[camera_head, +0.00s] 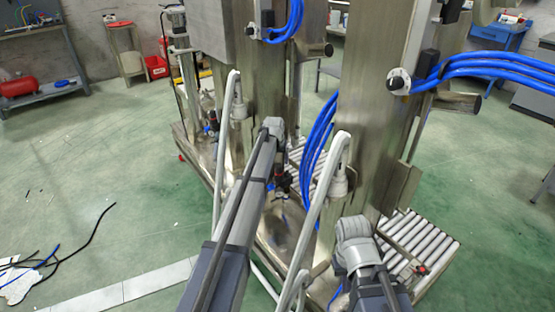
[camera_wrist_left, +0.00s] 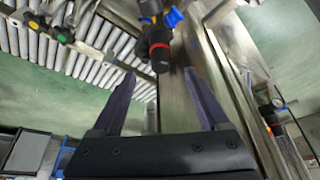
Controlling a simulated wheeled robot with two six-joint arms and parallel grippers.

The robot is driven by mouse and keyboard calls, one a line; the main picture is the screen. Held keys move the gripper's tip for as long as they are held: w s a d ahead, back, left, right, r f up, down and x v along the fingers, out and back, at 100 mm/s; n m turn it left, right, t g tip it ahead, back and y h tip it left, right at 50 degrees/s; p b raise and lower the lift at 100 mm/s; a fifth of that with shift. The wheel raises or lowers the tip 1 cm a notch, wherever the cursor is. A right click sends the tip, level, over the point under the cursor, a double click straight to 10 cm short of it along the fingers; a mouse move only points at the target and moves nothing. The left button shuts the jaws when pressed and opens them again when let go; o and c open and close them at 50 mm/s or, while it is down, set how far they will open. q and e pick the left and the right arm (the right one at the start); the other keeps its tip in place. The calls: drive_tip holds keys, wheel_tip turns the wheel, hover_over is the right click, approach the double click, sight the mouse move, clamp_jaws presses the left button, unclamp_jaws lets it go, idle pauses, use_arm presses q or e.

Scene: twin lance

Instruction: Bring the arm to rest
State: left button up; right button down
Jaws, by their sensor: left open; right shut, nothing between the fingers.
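My left arm (camera_head: 238,215) reaches forward from the bottom of the head view, between pale bent pipes of the steel machine. In the left wrist view my left gripper (camera_wrist_left: 160,95) is open, its two dark fingers spread and empty. A black regulator with a red ring (camera_wrist_left: 159,48) appears just beyond the gap between the fingertips; I cannot tell how far off it is. I cannot make out the left fingers in the head view. My right arm (camera_head: 358,250) shows at bottom right, with its gripper out of sight.
The steel lance machine (camera_head: 360,120) stands close ahead, with blue hoses (camera_head: 318,150) and a pale bent pipe (camera_head: 322,210) by my arms. A roller conveyor (camera_head: 425,245) lies right; it also shows in the wrist view (camera_wrist_left: 75,50). Open green floor (camera_head: 100,180) lies left, with loose cables (camera_head: 85,240).

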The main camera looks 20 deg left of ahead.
use_arm(q)
drive_tip(key=s+d+f+m+g, duration=0.15)
drive_tip(key=s+d, duration=0.25)
drive_tip(key=s, duration=1.7)
drive_tip(key=s+d+g, duration=0.2)
drive_tip(key=s+d, duration=0.3)
drive_tip(key=s, duration=1.5)
drive_tip(key=s+d+r+m+p, duration=0.1)
drive_tip(key=d+r+p, duration=0.2)
drive_tip(key=r+p, duration=0.3)
drive_tip(key=s+d+r+m+g+p, duration=0.1)
drive_tip(key=s+d+r+p, duration=0.1)
drive_tip(key=d+r+p, duration=0.2)
drive_tip(key=s+d+r+m+p, duration=0.1)
drive_tip(key=d+r+p, duration=0.2)
drive_tip(key=r+p, duration=0.6)
drive_tip(key=shift+s+d+r+m+y, duration=0.25)
drive_tip(key=shift+s+d+m+y, duration=0.05)
drive_tip(key=shift+d+m, duration=0.05)
